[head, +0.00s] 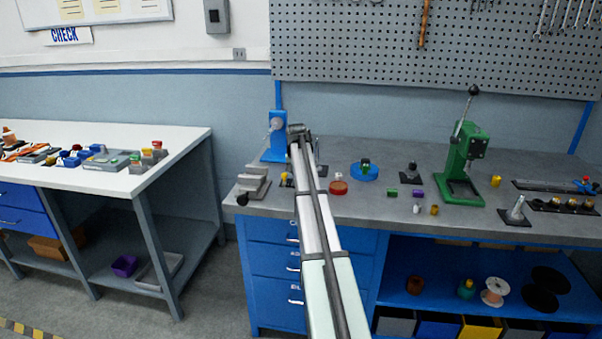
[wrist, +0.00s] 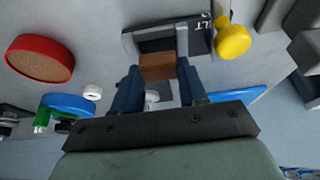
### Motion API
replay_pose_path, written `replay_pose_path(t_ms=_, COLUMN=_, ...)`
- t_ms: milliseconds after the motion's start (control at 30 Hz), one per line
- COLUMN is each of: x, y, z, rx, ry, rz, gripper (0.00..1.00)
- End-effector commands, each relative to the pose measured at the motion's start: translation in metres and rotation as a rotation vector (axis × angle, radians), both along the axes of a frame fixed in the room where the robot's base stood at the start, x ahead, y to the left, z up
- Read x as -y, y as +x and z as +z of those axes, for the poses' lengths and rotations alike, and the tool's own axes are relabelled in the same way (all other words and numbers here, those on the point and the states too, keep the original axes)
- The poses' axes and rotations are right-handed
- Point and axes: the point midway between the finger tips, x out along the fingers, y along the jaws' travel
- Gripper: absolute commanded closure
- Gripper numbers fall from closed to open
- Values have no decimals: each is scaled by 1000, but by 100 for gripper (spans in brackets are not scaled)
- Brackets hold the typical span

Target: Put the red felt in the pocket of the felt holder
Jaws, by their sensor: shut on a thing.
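In the wrist view, the two blue fingers of my gripper (wrist: 157,88) are shut on a small orange-brown block, which appears to be the red felt (wrist: 158,67). The felt holder (wrist: 200,35) is a grey frame with a dark, partly readable label ending in "LT". Its dark opening lies just beyond the felt, close to the fingertips. I cannot tell whether the felt is inside the pocket or above it. In the head view, my arm hides the fingertips, the felt and the holder.
A yellow knob (wrist: 232,40) stands right beside the holder. A red round dish (head: 338,187), a blue disc (head: 364,173) and a white ring (wrist: 92,92) lie near. A grey vise (head: 253,185) is at the bench's left edge, and a green press (head: 463,165) stands farther right.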

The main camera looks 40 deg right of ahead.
Motion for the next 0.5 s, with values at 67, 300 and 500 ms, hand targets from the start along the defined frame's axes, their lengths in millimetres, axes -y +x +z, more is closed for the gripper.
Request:
replay_pose_path(t_ms=67, x=0, y=0, z=-2, rx=0, ry=0, rz=0, gripper=82)
replay_pose_path(t_ms=300, x=0, y=0, z=-7, rx=0, ry=0, rz=0, gripper=82)
replay_pose_path(t_ms=500, x=0, y=0, z=-12, rx=0, ry=0, rz=0, gripper=82)
